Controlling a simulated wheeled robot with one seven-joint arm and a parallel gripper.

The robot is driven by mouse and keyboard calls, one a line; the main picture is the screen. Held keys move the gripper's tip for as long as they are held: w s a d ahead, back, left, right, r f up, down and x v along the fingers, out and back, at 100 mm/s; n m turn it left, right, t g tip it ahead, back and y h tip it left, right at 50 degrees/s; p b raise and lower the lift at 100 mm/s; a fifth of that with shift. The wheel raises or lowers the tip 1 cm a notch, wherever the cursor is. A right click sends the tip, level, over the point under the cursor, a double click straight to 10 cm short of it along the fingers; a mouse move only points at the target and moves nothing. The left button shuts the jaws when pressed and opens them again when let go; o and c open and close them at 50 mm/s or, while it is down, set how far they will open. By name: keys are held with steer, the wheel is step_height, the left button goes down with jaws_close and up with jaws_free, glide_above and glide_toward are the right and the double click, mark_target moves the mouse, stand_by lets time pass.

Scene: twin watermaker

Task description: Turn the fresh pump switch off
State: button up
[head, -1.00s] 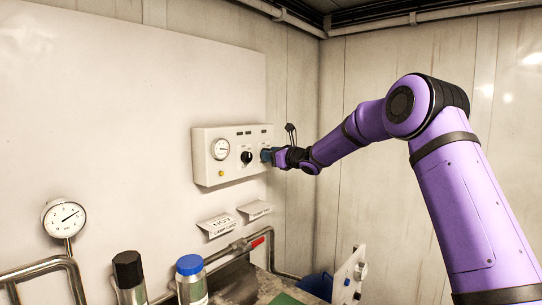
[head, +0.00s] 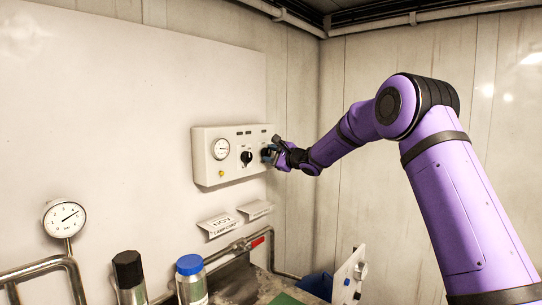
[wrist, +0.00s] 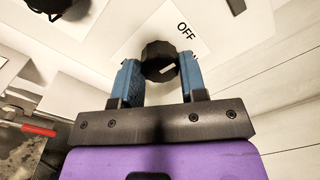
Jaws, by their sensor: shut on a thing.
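The control box (head: 207,165) hangs on the white wall panel, with a round gauge, a left black knob (head: 246,157) and a right knob that my gripper (head: 268,154) largely covers. In the wrist view, my gripper (wrist: 161,80) has its two blue fingers on either side of the right black knob (wrist: 158,55) and is shut on it. An OFF label (wrist: 186,29) is printed beside this knob. A short white mark shows on the knob; I cannot tell for sure which position it points to. The switch names are too small to read.
Two white label cards (head: 221,226) stick out below the box. A pressure gauge (head: 64,218), steel pipes, a black-capped cylinder (head: 129,275) and a blue-capped cylinder (head: 190,280) stand lower left. Open space lies between the box and the right wall.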

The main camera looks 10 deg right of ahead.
steer(key=shift+f+n, duration=0.1)
steer(key=shift+n, duration=0.6)
steer(key=o, duration=0.9)
steer(key=shift+o, duration=0.2)
steer(key=v, duration=1)
steer(key=shift+s+d, duration=0.3)
